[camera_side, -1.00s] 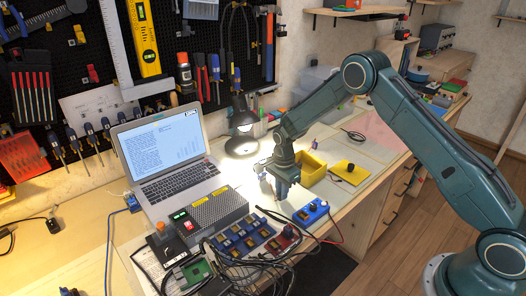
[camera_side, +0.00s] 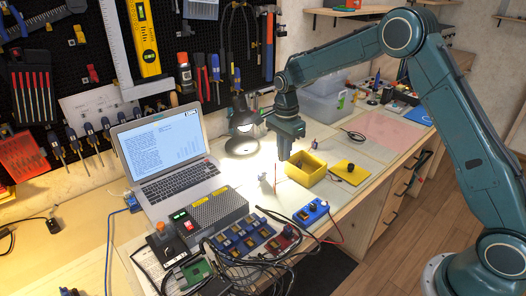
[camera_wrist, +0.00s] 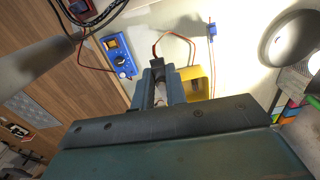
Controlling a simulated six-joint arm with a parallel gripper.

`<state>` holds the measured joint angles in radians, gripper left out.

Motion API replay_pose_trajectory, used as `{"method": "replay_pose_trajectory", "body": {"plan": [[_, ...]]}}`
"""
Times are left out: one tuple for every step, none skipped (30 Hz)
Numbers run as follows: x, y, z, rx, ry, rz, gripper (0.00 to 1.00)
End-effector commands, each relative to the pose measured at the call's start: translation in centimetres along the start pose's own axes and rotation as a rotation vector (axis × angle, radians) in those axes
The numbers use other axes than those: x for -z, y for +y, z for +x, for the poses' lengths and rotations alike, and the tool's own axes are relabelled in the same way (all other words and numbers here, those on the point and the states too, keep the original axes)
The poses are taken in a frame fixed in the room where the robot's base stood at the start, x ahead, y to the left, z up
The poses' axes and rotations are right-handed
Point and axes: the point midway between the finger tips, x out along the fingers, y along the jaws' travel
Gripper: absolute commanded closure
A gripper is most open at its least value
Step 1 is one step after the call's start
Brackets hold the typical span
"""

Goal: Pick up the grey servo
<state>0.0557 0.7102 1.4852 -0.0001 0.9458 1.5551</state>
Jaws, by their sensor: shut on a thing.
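My gripper (camera_side: 283,156) is raised above the table in the side view, just left of the yellow bin. In the wrist view its two fingers (camera_wrist: 160,84) are closed on the dark grey servo (camera_wrist: 158,72). The servo's red and black lead curves away from the far end of the fingers. In the side view the servo is too small and covered to make out; a thin red lead hangs below the fingers. A small blue servo-like part (camera_wrist: 211,30) with its own lead shows apart from the fingers in the wrist view.
The open yellow bin (camera_side: 299,180) stands close to the right of my gripper. A yellow plate with a dark knob (camera_side: 350,174) lies right of it. A blue module (camera_side: 311,212), a laptop (camera_side: 160,150) and a lit lamp (camera_side: 243,122) are nearby. Cables clutter the front.

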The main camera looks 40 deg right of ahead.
Motion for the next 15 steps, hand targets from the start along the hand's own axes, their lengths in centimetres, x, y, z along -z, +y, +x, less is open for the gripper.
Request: {"method": "replay_pose_trajectory", "body": {"plan": [[0.0, -0.1, -1.0, 0.004, 0.000, 0.000, 1.00], [0.0, -0.1, -1.4, 0.004, 0.000, 0.000, 1.00], [0.0, 0.0, -1.9, 0.002, 0.000, 0.000, 1.00], [0.0, 0.0, -2.3, 0.002, 0.000, 0.000, 1.00], [0.0, -0.1, -2.6, 0.003, 0.000, 0.000, 1.00], [0.0, 0.0, -3.0, 0.002, 0.000, 0.000, 1.00], [0.0, 0.0, -3.3, 0.002, 0.000, 0.000, 1.00], [0.0, 0.0, -3.5, 0.002, 0.000, 0.000, 1.00], [0.0, 0.0, -3.7, 0.001, 0.000, 0.000, 1.00], [0.0, 0.0, -3.9, 0.001, 0.000, 0.000, 1.00], [0.0, 0.0, -4.0, 0.000, 0.000, 0.000, 1.00], [0.0, 0.0, -4.1, 0.000, 0.000, 0.000, 1.00], [0.0, 0.0, -4.1, -0.001, 0.000, 0.000, 1.00], [0.0, 0.0, -4.2, -0.001, 0.000, 0.000, 1.00], [0.0, 0.0, -4.2, -0.001, 0.000, 0.000, 1.00]]}}
